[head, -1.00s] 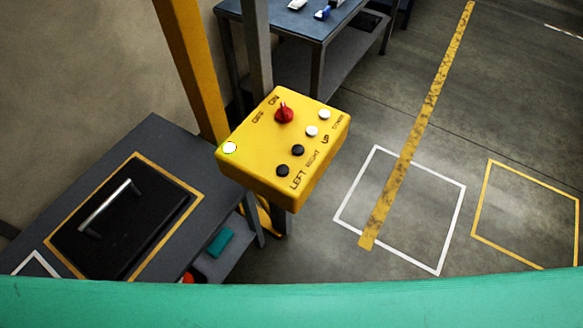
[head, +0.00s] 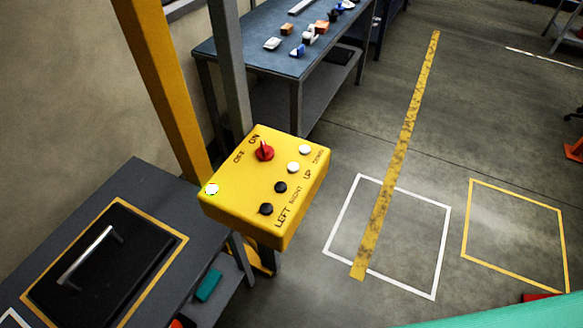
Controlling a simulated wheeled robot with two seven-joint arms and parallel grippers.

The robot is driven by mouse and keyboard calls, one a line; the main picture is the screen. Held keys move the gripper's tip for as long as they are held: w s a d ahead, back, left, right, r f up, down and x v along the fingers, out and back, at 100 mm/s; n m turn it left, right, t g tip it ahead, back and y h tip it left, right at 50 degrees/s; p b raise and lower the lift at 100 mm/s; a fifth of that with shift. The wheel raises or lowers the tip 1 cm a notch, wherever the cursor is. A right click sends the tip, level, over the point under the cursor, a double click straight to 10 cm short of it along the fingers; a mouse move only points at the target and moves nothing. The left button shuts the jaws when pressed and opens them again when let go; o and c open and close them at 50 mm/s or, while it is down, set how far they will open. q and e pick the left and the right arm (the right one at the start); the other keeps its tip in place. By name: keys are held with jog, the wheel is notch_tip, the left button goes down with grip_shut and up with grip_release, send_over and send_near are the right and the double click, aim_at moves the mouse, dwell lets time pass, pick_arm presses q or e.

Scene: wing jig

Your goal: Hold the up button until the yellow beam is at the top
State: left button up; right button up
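A yellow control box (head: 240,212) stands on a grey post in the head view, left of the middle. On its top are a red switch (head: 264,151) between the OFF and ON labels, a white button (head: 293,167) by the word UP, and another white button (head: 306,150) by the word DOWN. Two black buttons (head: 280,187) sit by RIGHT and LEFT. The yellow beam cannot be made out for certain. Neither gripper is in view.
A grey bench (head: 146,181) with a black handled case (head: 104,262) is at the lower left. A blue-topped table (head: 262,63) with small parts stands behind. White and yellow floor squares lie at right. A yellow post (head: 160,85) rises behind the box.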

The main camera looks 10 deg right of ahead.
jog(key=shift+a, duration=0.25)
